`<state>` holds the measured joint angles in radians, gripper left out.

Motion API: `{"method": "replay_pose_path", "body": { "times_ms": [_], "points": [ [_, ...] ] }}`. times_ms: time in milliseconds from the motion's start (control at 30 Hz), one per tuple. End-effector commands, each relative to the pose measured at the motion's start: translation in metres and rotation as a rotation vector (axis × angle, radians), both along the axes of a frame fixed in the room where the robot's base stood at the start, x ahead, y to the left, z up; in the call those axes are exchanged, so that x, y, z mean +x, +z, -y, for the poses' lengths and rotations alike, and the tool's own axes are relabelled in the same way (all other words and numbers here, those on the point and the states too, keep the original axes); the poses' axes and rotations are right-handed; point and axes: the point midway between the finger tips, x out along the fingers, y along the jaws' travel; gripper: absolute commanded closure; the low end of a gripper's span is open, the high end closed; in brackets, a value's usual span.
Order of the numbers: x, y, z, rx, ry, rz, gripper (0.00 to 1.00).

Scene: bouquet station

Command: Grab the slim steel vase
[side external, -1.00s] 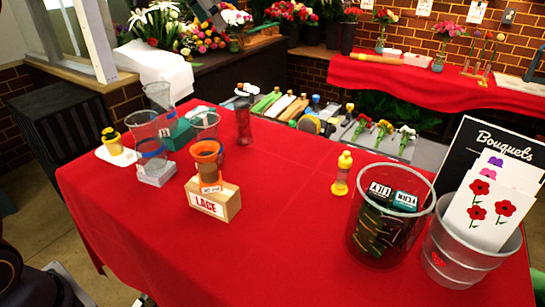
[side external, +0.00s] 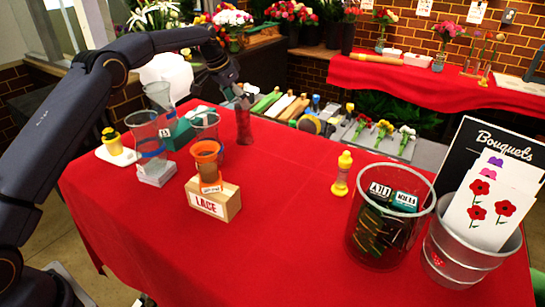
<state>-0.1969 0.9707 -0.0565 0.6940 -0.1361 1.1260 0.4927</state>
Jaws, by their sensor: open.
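The slim steel vase (side external: 244,128) stands upright near the back edge of the red table. It is narrow and dark, and its surface looks reddish like the cloth. My gripper (side external: 239,98) is open, pointing down at the top of the vase from above and behind. The fingertips overlap the vase's rim in this view. I cannot tell whether they touch it or straddle it.
Clear cups (side external: 147,132) stand left of the vase. An orange-banded cup (side external: 207,158) sits on a LACE block (side external: 213,200) in front. The table's front middle is clear.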

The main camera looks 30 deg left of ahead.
Motion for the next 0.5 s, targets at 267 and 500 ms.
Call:
{"method": "replay_pose_path", "body": {
  "times_ms": [267, 500],
  "points": [
    [0.004, -0.020, 0.001, 0.000, 0.000, -0.002, 0.25],
    [0.014, -0.055, 0.004, 0.000, -0.001, -0.002, 0.25]
  ]
}}
